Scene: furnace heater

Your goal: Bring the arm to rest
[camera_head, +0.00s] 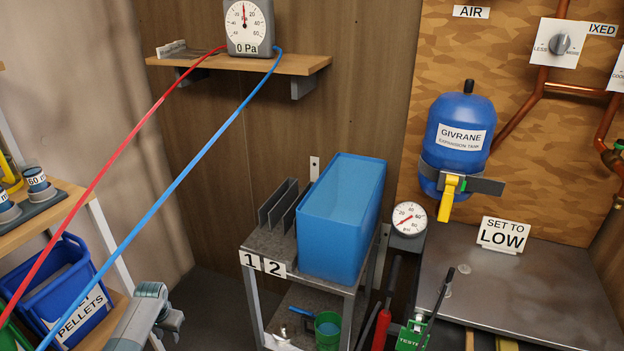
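My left arm comes in at the lower left, and its grey gripper (165,312) shows near the bottom edge. It is in front of the left shelf and apart from the small stand in the middle. Its fingers are too small and turned away to show whether they are open or shut. I see nothing held in it. My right gripper is not in view.
A blue bin labelled pellets (75,290) is on the left shelf, close to my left gripper. Red and blue hoses (150,213) cross above it. A stand holds a translucent blue box (342,220). A metal bench (540,290) fills the right.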

